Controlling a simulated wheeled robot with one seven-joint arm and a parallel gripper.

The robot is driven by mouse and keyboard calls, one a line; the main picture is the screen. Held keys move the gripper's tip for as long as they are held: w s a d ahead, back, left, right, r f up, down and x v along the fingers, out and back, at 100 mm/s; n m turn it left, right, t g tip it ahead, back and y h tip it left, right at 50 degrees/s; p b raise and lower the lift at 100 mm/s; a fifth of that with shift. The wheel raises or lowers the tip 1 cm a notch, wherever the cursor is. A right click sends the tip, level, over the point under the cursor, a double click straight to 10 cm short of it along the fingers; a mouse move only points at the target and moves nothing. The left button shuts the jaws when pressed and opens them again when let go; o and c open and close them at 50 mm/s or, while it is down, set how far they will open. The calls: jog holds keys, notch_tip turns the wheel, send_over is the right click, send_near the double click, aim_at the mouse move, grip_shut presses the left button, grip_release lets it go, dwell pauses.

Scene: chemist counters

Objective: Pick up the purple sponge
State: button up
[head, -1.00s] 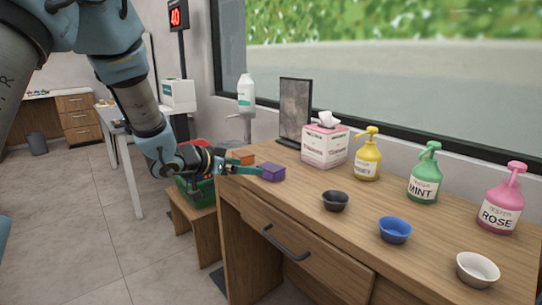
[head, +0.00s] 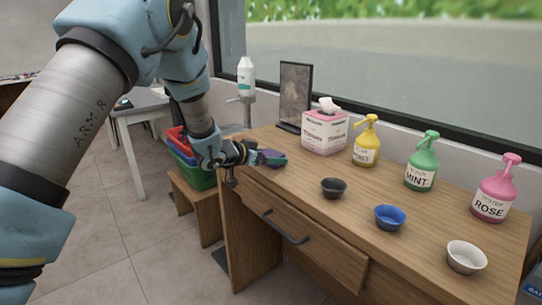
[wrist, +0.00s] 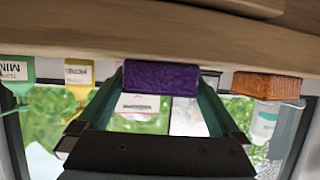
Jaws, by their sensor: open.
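The purple sponge (head: 272,158) lies on the wooden counter near its left end in the head view. My gripper (head: 262,155) is low over the counter at the sponge, coming from the left. In the wrist view, which is upside down, the purple sponge (wrist: 150,78) shows between the two green fingers of my gripper (wrist: 163,84). The fingers are open, one on each side of it. I cannot tell whether either finger touches the sponge.
An orange sponge (wrist: 267,87) lies close beside in the wrist view. A tissue box (head: 324,133), a dark upright panel (head: 294,95), several pump bottles and three small bowls, including a black one (head: 333,188), stand on the counter. Crates (head: 195,175) stand left of it.

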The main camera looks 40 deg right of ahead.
jog(key=shift+d, duration=0.1)
jog(key=shift+c, duration=0.2)
jog(key=c, duration=0.9)
jog(key=shift+r, duration=0.1)
